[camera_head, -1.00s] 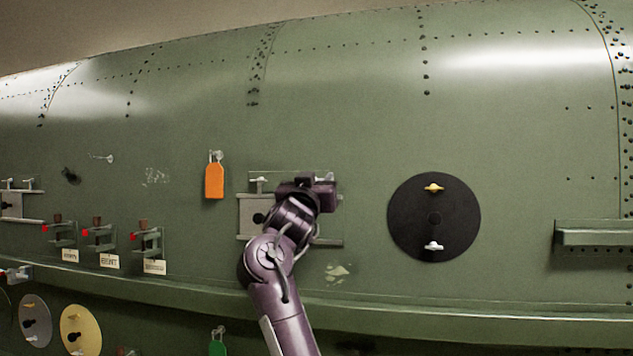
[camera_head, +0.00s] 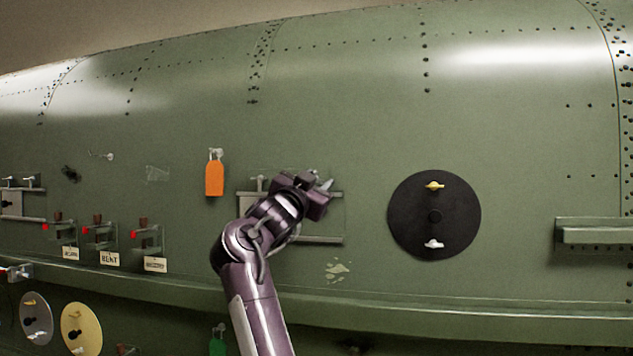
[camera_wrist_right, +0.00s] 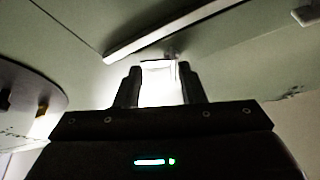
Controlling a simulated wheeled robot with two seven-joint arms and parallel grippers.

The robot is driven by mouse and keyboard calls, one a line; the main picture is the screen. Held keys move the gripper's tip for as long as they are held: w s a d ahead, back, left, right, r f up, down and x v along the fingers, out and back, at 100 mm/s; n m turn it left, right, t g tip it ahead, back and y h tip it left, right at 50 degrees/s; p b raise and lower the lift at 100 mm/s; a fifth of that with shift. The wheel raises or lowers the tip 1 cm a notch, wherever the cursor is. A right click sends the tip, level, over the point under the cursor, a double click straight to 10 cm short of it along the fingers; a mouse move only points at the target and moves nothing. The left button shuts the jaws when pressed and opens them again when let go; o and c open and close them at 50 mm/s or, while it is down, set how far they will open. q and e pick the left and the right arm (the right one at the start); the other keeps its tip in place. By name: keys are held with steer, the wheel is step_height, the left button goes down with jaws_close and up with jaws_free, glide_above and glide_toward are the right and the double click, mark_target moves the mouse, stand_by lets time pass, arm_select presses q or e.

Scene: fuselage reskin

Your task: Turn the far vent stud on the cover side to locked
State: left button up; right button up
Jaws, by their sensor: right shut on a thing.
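A grey vent plate (camera_head: 322,221) with rails sits mid-fuselage in the head view. One small wing stud (camera_head: 259,182) shows at its upper left, apart from the gripper. My right gripper (camera_head: 318,184) is at the plate's upper right corner, shut on the right-hand vent stud, mostly hidden by the fingers. In the right wrist view the gripper (camera_wrist_right: 161,85) has a bright, washed-out area between its fingers, and the stud's stem (camera_wrist_right: 172,51) shows just beyond, beside a pale rail (camera_wrist_right: 170,28). I cannot read the stud's lock position. My left gripper is not in view.
A round black cover (camera_head: 410,215) with a yellow and a white wing stud is to the right. An orange tag (camera_head: 214,179) hangs to the left. Several red-tipped clamps (camera_head: 146,237) are lower left. A green ledge (camera_head: 480,327) runs below.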

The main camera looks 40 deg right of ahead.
steer(key=shift+f+m+g, duration=0.1)
steer(key=shift+m+g, duration=0.5)
steer(key=shift+m, duration=0.7)
steer(key=o, duration=1)
steer(key=shift+a, duration=0.1)
